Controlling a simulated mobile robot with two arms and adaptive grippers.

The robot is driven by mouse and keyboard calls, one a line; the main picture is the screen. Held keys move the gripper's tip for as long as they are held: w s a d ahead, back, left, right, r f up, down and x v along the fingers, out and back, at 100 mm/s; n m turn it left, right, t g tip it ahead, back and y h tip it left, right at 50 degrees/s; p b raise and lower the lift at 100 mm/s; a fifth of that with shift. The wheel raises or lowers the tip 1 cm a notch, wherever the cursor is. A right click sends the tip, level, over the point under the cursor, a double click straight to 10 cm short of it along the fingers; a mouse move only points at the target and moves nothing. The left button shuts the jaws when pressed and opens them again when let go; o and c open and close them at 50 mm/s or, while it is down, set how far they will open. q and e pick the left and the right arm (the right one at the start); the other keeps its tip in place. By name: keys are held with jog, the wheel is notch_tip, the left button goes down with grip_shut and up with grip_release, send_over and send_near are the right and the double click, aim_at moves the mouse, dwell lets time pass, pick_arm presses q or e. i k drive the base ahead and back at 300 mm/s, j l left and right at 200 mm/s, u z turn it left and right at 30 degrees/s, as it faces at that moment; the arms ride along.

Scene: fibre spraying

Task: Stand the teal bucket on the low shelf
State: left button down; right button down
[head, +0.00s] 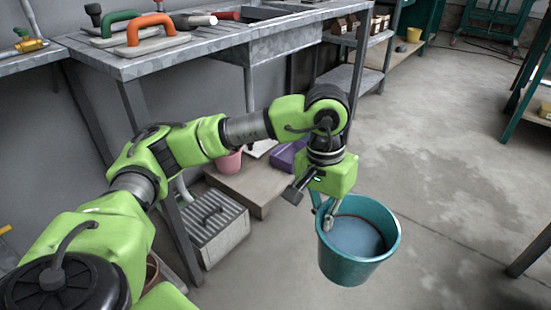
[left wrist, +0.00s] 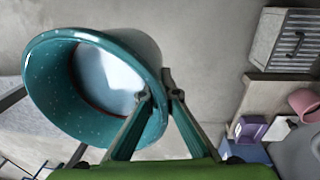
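The teal bucket (head: 352,262) hangs in the air over the floor, right of the workbench, its open mouth up and pale blue-grey inside. My left gripper (head: 327,214) is shut on its near-left rim, one finger inside the wall and one outside. In the left wrist view the speckled bucket (left wrist: 150,50) fills the upper left, with the left fingertips (left wrist: 155,88) at its rim. The low shelf (head: 262,188) is a wooden board under the workbench, left of the bucket and partly hidden by my arm. My right gripper is not in view.
On the low shelf are a pink pot (head: 229,164) and a purple bin (head: 289,156). A grey ribbed box (head: 212,228) stands left of it. The workbench (head: 150,68) with trowels overhangs it. Open floor (head: 440,170) lies to the right.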

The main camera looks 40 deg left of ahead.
aim_at(261, 181)
jog(key=i+l+u, duration=0.1)
jog(key=i+u, duration=0.3)
jog(key=i+l+u, duration=0.2)
jog(key=i+u, duration=0.25)
jog(key=i+l+u, duration=0.6)
jog(key=l+u, duration=0.2)
jog(key=i+l+u, duration=0.1)
jog(key=i, duration=0.25)
jog(key=i+l+u, duration=0.1)
jog(key=i, duration=0.2)
